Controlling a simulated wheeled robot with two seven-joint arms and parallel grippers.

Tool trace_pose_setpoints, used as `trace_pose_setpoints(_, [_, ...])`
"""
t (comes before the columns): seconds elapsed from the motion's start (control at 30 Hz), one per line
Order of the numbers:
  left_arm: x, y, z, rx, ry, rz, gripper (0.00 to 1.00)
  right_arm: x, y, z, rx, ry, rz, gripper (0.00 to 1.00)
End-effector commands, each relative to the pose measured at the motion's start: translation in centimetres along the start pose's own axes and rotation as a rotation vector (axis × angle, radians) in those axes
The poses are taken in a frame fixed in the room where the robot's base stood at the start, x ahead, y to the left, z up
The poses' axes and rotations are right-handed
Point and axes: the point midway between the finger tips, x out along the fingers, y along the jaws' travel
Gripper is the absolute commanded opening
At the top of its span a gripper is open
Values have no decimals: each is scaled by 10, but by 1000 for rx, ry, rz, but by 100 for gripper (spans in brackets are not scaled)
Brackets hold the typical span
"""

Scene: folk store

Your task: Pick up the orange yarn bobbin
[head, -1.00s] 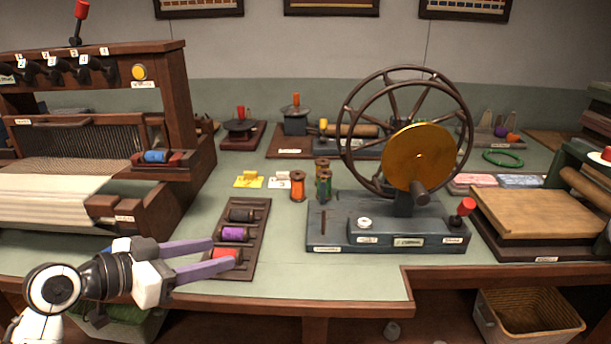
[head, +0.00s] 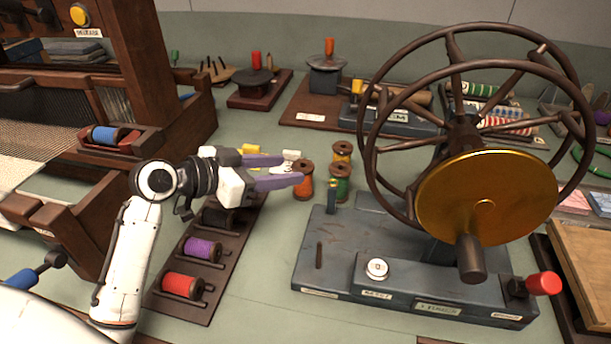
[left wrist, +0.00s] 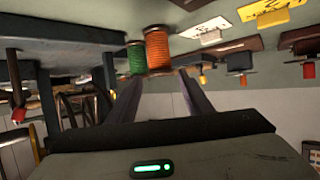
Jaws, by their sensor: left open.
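The orange yarn bobbin (head: 303,182) stands upright on the green tabletop, with wooden ends. In the left wrist view, which looks upside down, the orange bobbin (left wrist: 157,50) is just beyond the gap between the fingertips (left wrist: 160,77). The green bobbin (left wrist: 136,58) is beside it, near the left fingertip. I cannot tell whether any finger touches.
A dark rack (head: 221,262) with black, purple and red bobbins lies below my left arm. A winder with a large wheel and gold disc (head: 490,195) stands to the right on a grey base. A loom (head: 150,60) stands left.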

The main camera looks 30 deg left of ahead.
Motion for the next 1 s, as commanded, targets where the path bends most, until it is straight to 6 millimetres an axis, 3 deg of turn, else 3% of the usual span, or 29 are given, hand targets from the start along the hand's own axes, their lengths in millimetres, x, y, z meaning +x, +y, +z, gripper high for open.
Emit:
trace_pose_setpoints(0.17, [14,0,-1,-2,2,1,46,-1,-1,0,1,-1,-1,31])
trace_pose_setpoints(0.43, [52,-1,-3,-2,2,1,46,-2,0,-3,1,4,0,31])
trace_pose_setpoints(0.73, [59,-1,-2,2,0,0,46,-1,2,-7,0,11,3,31])
trace_pose_setpoints(0.77, [59,-1,-2,2,0,0,44,-1,2,-7,0,11,3,31])
trace_pose_setpoints(0.93, [59,-1,-2,2,0,0,16,-1,2,-8,0,13,4,31])
trace_pose_setpoints(1.0, [59,-1,-2,2,1,0,15,-1,2,-8,0,13,4,31])
